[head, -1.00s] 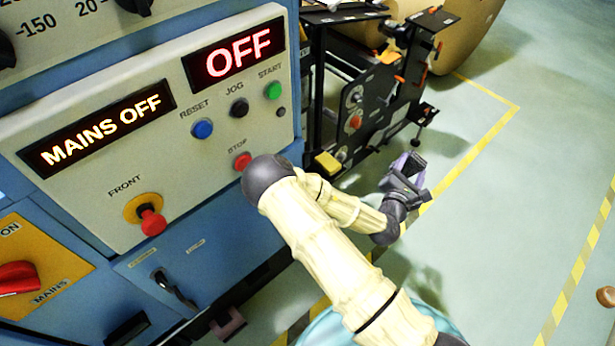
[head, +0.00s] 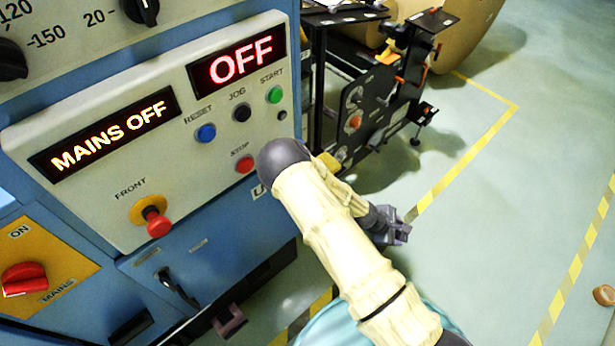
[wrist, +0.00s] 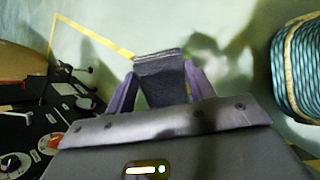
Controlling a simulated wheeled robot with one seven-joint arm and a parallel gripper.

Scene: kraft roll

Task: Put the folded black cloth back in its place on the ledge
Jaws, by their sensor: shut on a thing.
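The folded black cloth (wrist: 160,78) is in the wrist view, between the two purple fingers of my gripper (wrist: 162,90). My gripper is shut on it, and the cloth sticks out beyond the fingertips over the floor. In the head view my gripper (head: 398,234) is just beyond my forearm, low and right of the control panel. The cloth cannot be told apart from the gripper there. I cannot tell which surface is the ledge.
The blue machine's panel (head: 120,200) with buttons and a red mushroom knob (head: 157,224) is close on the left. A black frame (head: 365,110) with a yellow block (head: 328,163) stands behind my arm. A striped coil (wrist: 297,68) is at the wrist view's right.

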